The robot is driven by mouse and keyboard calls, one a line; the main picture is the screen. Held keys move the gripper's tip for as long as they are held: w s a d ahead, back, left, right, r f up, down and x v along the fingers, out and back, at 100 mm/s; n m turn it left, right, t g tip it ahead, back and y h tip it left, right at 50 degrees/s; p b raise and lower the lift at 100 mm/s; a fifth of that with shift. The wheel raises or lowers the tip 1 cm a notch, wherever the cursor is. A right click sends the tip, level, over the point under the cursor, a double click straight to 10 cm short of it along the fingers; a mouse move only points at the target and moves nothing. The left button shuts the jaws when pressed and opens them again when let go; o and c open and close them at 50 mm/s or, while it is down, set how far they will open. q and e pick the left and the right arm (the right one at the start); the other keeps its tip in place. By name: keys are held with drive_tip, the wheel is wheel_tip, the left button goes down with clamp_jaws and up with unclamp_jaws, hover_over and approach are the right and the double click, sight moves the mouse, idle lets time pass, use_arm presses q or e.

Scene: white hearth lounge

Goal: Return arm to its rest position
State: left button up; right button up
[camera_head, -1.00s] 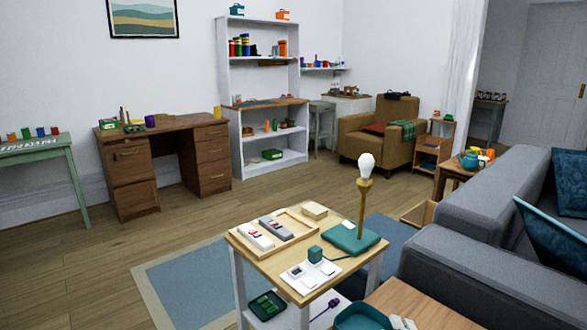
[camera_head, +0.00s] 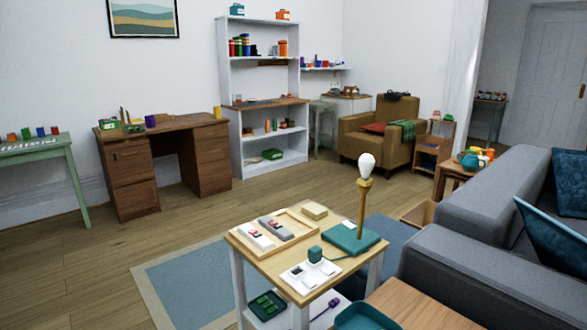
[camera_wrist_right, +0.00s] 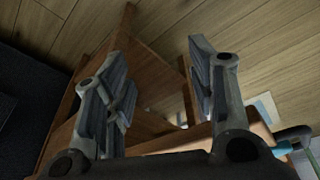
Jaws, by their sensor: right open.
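My right gripper (camera_wrist_right: 158,80) shows in the right wrist view with its two grey fingers spread apart. Nothing is held between them. Behind the fingers are brown wooden furniture parts (camera_wrist_right: 125,30) and the plank floor (camera_wrist_right: 260,40). Neither of my arms shows in the head view, and my left gripper is in neither view.
A wooden side table (camera_head: 262,266) carries a lamp (camera_head: 362,205) with a teal base, a wooden tray and a white plate. A brown tabletop (camera_head: 430,308) with a teal tray (camera_head: 362,318) is close at the bottom. A grey sofa (camera_head: 470,255) stands right.

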drive_tip(key=s+f+p, duration=0.4)
drive_tip(key=f+p, duration=0.2)
drive_tip(key=f, duration=0.7)
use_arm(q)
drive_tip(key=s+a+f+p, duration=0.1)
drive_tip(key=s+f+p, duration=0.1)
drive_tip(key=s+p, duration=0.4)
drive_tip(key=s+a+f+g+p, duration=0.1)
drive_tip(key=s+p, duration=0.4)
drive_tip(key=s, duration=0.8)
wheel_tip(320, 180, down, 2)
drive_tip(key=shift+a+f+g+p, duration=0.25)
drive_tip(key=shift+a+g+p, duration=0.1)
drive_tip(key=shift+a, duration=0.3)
use_arm(e)
drive_tip(key=s+d+f+g, duration=0.2)
drive_tip(key=s+d, duration=0.1)
drive_tip(key=s, duration=1.3)
drive_tip(key=shift+d, duration=0.15)
